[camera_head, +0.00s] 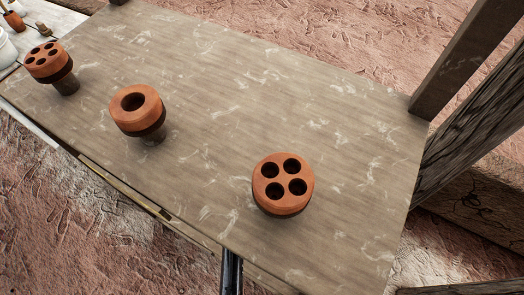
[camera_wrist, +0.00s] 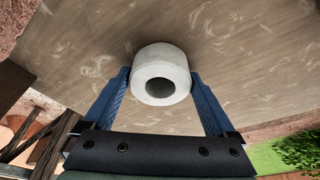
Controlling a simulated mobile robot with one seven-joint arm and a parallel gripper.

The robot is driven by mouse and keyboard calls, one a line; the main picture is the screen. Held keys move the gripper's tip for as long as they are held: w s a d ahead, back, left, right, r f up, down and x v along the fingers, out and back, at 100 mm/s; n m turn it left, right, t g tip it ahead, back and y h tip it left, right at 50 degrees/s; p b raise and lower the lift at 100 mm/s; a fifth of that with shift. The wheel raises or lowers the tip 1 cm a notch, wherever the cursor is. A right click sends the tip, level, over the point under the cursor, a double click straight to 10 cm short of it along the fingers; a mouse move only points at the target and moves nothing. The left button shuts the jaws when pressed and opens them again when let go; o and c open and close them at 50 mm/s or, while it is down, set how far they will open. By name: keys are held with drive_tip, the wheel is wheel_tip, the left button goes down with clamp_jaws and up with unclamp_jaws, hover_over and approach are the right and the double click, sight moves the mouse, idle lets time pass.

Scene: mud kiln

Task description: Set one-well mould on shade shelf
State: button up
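A pale grey, round one-well mould (camera_wrist: 178,94) shows in the wrist view, its single dark well facing the camera. The two blue fingers of my gripper (camera_wrist: 161,76) press against its left and right sides. My gripper and this pale mould are not visible in the head view. The wooden shelf (camera_head: 330,110) fills the head view, with pale smears on its top. An orange one-well mould (camera_head: 147,98) stands on it on a dark base, left of the middle. The wooden surface (camera_wrist: 250,50) also lies behind the held mould in the wrist view.
An orange four-well mould (camera_head: 263,202) stands on the shelf's right part. Another orange mould with several wells (camera_head: 33,64) stands at the far left. Posts (camera_head: 466,60) rise at the right edge. The shelf's middle and back right are bare.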

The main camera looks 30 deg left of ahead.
drive_tip(key=shift+o, duration=0.2)
drive_tip(key=shift+r, duration=0.5)
drive_tip(key=v, duration=0.6)
drive_tip(key=shift+s+a+r+p, duration=0.15)
drive_tip(key=shift+r+p, duration=0.05)
drive_tip(key=shift+p, duration=0.2)
drive_tip(key=shift+s+r, duration=0.1)
drive_tip(key=shift+r, duration=0.05)
